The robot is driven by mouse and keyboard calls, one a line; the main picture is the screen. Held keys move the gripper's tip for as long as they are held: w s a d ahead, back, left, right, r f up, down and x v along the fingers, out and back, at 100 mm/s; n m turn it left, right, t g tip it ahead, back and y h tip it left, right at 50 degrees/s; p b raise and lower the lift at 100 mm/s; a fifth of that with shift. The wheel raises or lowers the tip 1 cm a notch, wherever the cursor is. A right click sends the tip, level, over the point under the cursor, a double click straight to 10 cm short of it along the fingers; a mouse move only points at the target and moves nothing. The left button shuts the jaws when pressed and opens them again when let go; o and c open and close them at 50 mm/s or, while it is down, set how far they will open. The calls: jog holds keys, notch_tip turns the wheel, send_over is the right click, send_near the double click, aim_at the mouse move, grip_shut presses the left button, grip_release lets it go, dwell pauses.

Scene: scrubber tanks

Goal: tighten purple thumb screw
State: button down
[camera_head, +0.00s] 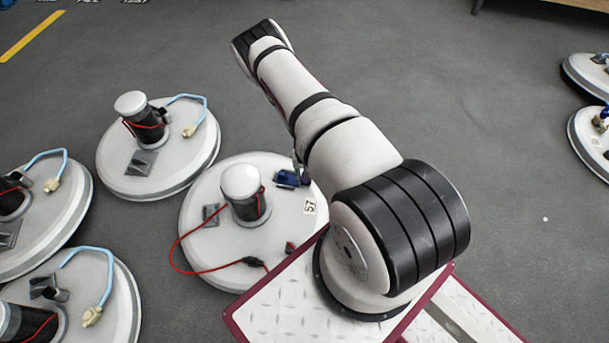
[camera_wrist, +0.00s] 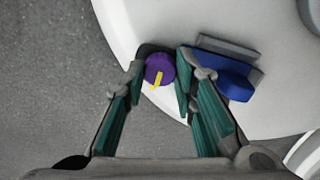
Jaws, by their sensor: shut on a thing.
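The purple thumb screw (camera_wrist: 160,69) has a round purple head with a yellow mark and sits near the edge of a round white tank lid. My gripper (camera_wrist: 161,78) is shut on its head in the wrist view, with one green-padded finger on each side. A blue part (camera_wrist: 232,86) with a grey bracket lies just right of the fingers. In the head view the same lid (camera_head: 205,255) carries a dark post with a white cap (camera_head: 240,181), and the blue part (camera_head: 290,179) shows beside my arm. My arm hides the gripper and the screw there.
Other round white lids with posts and light blue hoses (camera_head: 187,97) stand left of this one. A red cable (camera_head: 180,238) loops over the lid's left edge. More lids (camera_head: 590,75) stand at far right. The grey floor (camera_head: 480,120) between is clear.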

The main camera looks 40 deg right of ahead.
jog(key=c, duration=1.3)
grip_release()
jog(key=shift+r, duration=0.1)
notch_tip(320, 180, up, 12)
